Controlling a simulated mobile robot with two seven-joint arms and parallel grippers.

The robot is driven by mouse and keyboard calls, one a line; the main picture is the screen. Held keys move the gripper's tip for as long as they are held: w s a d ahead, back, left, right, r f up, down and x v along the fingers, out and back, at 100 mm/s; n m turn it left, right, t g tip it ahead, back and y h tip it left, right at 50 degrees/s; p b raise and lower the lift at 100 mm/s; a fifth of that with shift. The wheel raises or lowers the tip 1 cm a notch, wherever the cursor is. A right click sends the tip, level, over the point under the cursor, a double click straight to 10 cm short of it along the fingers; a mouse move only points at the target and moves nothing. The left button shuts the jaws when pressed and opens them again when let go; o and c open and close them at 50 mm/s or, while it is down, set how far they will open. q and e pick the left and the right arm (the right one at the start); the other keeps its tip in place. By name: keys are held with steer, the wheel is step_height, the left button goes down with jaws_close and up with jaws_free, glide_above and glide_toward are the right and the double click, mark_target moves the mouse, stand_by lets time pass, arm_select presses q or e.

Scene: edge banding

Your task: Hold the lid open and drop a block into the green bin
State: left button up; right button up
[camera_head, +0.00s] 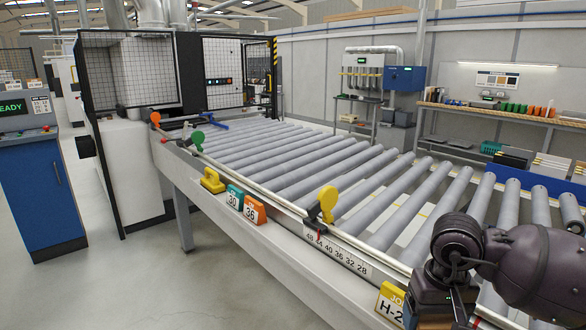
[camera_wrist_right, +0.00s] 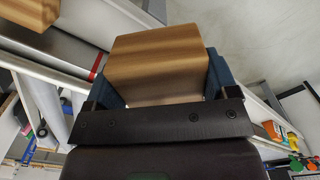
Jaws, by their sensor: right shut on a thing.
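My right gripper (camera_wrist_right: 160,72) is shut on a wooden block (camera_wrist_right: 158,52), brown with visible grain, held between its two blue fingers in the right wrist view. I see no green bin and no lid in either view. My left gripper is not in view.
A roller conveyor (camera_head: 345,165) runs from the lower right to a caged machine (camera_head: 160,75). Yellow, green and orange paddles stand on its rail, with number tags below. A blue console (camera_head: 42,195) stands left. Another wooden piece (camera_wrist_right: 28,12) shows in the wrist view. The left floor is clear.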

steer(key=shift+n, duration=0.3)
steer(key=a+f, duration=0.1)
steer(key=s+a+f, duration=0.2)
steer(key=f, duration=0.1)
steer(key=shift+s+a, duration=0.25)
steer(key=shift+a, duration=0.05)
steer(key=shift+s+f, duration=0.15)
steer(key=shift+s, duration=0.05)
steer(key=shift+f, duration=0.1)
